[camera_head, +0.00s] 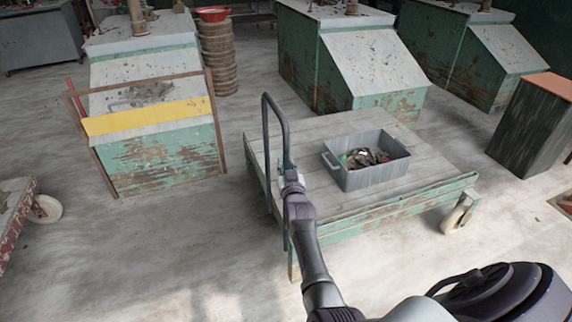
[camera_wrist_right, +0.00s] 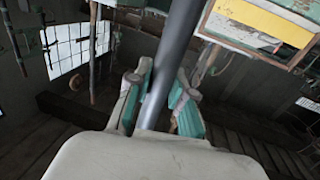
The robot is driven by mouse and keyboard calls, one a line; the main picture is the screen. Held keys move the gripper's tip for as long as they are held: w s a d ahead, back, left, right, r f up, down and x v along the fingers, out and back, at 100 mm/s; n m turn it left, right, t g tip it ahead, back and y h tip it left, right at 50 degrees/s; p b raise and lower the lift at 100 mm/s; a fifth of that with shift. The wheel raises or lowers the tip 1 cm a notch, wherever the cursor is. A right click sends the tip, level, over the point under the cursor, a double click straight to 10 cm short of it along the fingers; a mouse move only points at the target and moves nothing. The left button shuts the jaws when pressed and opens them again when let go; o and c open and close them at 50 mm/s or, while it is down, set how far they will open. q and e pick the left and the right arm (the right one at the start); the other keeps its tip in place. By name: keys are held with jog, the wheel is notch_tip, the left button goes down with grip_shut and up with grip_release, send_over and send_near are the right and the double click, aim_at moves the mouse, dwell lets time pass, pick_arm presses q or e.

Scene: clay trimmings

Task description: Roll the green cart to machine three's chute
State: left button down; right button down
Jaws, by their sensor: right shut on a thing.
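The green cart (camera_head: 330,208) stands in the middle of the head view, with a grey plank top, worn green edges and a pale wheel at its right corner. Its dark upright handle (camera_head: 285,130) rises at its left end. My right gripper (camera_head: 290,182) is shut on this handle; in the right wrist view the handle bar (camera_wrist_right: 165,85) runs between the two fingers. Green machines with sloped grey fronts stand behind the cart. I cannot tell which is machine three, and I see no number. My left gripper is not in view.
A grey bin (camera_head: 368,175) with scraps rests on the cart. A machine with a yellow-striped frame (camera_head: 148,118) stands to the left. A red cart (camera_head: 14,215) is at the left edge, a dark box (camera_head: 530,125) at the right. Floor between the red and green carts is clear.

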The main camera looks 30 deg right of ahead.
jog(key=shift+d, duration=0.15)
jog(key=c, duration=1)
grip_release()
jog(key=shift+d, duration=0.1)
jog(key=shift+v, duration=3.8)
